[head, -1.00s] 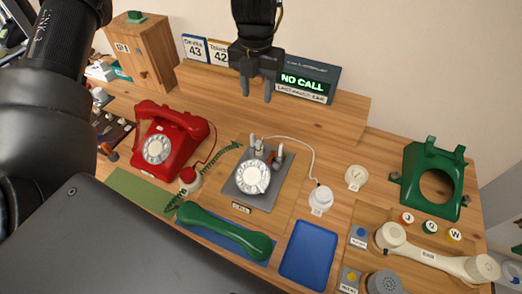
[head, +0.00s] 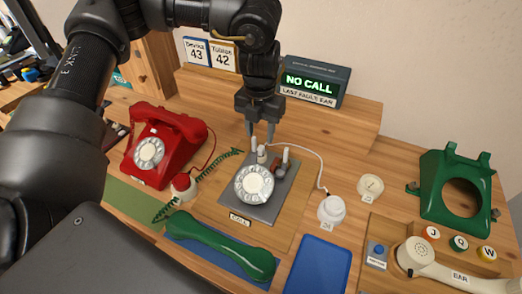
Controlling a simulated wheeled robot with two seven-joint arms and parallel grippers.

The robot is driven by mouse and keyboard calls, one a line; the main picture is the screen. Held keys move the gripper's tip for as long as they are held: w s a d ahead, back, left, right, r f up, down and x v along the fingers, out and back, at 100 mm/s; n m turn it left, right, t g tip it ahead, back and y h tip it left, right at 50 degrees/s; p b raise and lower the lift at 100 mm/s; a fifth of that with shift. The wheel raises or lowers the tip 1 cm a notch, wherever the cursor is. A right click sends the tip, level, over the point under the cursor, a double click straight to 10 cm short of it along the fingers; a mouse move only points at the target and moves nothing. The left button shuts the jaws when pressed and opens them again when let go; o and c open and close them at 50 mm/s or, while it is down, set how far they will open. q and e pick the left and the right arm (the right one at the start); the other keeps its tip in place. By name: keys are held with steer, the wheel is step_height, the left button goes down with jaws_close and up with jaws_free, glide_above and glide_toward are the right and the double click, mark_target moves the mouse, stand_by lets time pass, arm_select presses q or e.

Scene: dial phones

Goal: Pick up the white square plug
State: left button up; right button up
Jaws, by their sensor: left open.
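A grey dial unit (head: 240,212) with a white rotary dial (head: 254,184) lies on the wooden desk. Small upright pale parts stand at its back edge. One of them (head: 262,156), light-coloured and at the start of a white cord (head: 312,153), may be the white square plug; its shape is too small to tell. The cord runs right to a round white piece (head: 332,209). My left gripper (head: 261,136) points down just above and behind these parts, fingers apart, with nothing seen held. Its fingertips are close to the pale part; contact cannot be told. My right gripper is not in view.
A red telephone (head: 165,143) stands to the left, a green handset (head: 220,246) in front, and a blue tray (head: 318,268) at front right. A raised shelf with a NO CALL display (head: 312,82) is behind. A green phone shell (head: 455,185) stands far right.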

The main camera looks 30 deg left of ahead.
mark_target(261, 147)
arm_select(q)
steer(key=shift+f, duration=0.4)
step_height(261, 147, down, 4)
steer(key=shift+d+r, duration=0.1)
steer(key=shift+r, duration=0.05)
steer(key=shift+f, duration=0.55)
jaws_close()
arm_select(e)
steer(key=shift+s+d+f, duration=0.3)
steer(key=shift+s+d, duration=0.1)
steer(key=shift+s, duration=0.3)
